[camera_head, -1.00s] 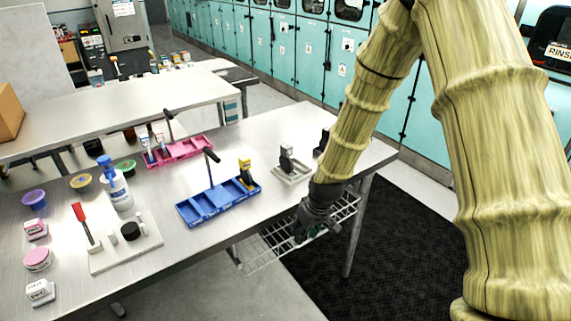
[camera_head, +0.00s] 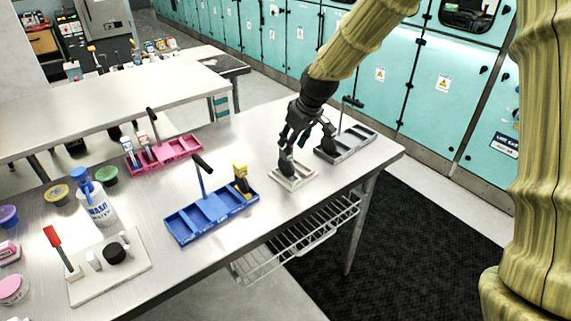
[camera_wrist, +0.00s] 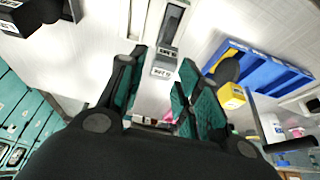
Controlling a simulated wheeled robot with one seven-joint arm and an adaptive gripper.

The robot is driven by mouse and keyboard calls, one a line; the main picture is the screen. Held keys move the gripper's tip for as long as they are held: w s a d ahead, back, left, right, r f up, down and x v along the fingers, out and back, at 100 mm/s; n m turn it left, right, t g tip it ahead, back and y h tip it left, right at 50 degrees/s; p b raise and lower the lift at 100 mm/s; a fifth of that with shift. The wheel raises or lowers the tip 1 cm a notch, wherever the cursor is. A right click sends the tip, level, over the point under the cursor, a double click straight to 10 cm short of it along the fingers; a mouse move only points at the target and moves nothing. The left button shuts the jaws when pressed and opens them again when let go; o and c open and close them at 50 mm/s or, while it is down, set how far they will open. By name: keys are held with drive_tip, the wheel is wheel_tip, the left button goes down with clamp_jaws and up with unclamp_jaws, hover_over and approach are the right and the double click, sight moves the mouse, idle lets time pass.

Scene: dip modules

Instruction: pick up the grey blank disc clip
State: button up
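The grey clip (camera_wrist: 164,58), with a small white label on its end, stands at a pale holder (camera_head: 300,179) on the right part of the table. The clip also shows in the head view (camera_head: 287,166), dark and partly covered by my fingers. My gripper (camera_head: 307,148) is above the holder, pointing down, with its fingers spread. In the wrist view, my gripper (camera_wrist: 160,82) is open and empty, and the clip lies in the gap between the fingertips, farther off. The frames do not show any contact.
A grey tray (camera_head: 353,149) with a black handle stands close right of the holder. A blue tray (camera_head: 211,217) holding a yellow module (camera_head: 241,176) stands to the left. A pink tray (camera_head: 171,154) is farther back. A wire shelf (camera_head: 300,242) hangs below the table's front edge.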

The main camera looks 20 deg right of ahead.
sight(283, 158)
drive_tip(key=shift+s+a+f, duration=0.25)
drive_tip(key=shift+w+a+f, duration=0.1)
drive_tip(key=shift+a+f, duration=0.1)
drive_tip(key=shift+f, duration=0.1)
drive_tip(key=w+f, duration=0.2)
drive_tip(key=shift+a+f+p, duration=0.15)
drive_tip(key=shift+f+p, duration=0.2)
drive_tip(key=shift+s, duration=0.3)
drive_tip(key=shift+p+x, duration=0.7)
drive_tip(key=shift+x, duration=1.9)
drive_tip(key=shift+w, duration=0.1)
drive_tip(key=shift+c, duration=0.2)
drive_tip(key=shift+r, duration=0.1)
clamp_jaws()
